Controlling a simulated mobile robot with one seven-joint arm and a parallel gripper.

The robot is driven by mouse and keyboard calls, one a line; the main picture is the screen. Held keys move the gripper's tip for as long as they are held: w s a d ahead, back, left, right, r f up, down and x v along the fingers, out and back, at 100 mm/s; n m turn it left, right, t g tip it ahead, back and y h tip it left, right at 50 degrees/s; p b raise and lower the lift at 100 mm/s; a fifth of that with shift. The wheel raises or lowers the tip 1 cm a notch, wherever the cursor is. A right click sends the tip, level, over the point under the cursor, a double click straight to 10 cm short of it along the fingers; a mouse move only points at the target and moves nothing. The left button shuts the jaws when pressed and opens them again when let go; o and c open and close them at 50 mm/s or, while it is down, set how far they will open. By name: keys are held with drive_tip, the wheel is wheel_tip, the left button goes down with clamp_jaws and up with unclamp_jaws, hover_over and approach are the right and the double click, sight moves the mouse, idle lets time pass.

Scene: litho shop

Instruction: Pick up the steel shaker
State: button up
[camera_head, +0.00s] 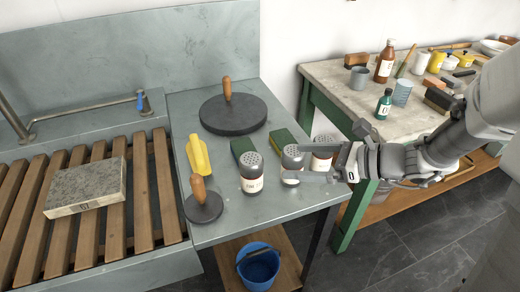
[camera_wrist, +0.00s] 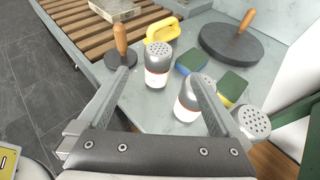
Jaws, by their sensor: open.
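Three similar shakers with grey perforated tops and white-and-red labelled bodies stand upright on the grey metal counter (camera_head: 228,229). They are the left one (camera_head: 251,172), the middle one (camera_head: 292,155) and the right one (camera_head: 321,160). I cannot tell which is the task's steel shaker. My open, empty gripper (camera_head: 291,166) reaches in from the right, its fingers overlapping the middle and right shakers. In the wrist view, the left shaker (camera_wrist: 158,72) shows between and beyond the fingers, the middle one (camera_wrist: 186,105) is partly behind the right finger, and the right one (camera_wrist: 251,123) is outside it.
Two sponges (camera_head: 241,147) (camera_head: 283,143), a yellow handle-shaped object (camera_head: 198,156) and two wooden-handled black discs (camera_head: 204,208) (camera_head: 234,113) surround the shakers. A slatted rack (camera_head: 65,236) with a stone slab lies left. A cluttered green-legged table (camera_head: 335,79) stands right.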

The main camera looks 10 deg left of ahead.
sight(258, 161)
drive_tip(key=b+x, duration=0.2)
drive_tip(key=x, duration=0.9)
drive_tip(key=shift+a+f, duration=0.2)
drive_tip(key=shift+a, duration=0.1)
drive_tip(key=b+x, duration=0.1)
drive_tip(key=x, duration=0.1)
drive_tip(key=b+x, duration=0.1)
drive_tip(key=x, duration=0.1)
drive_tip(key=shift+s+f, duration=0.15)
drive_tip(key=shift+f, duration=0.25)
drive_tip(key=shift+a+f, duration=0.15)
drive_tip(key=shift+a, duration=0.35)
drive_tip(key=shift+w, duration=0.2)
drive_tip(key=c, duration=1.5)
wheel_tip(258, 161, up, 10)
drive_tip(key=p, duration=0.3)
drive_tip(key=o, duration=1)
drive_tip(key=c, duration=0.9)
drive_tip(key=shift+d, duration=0.1)
drive_tip(key=shift+c, duration=0.4)
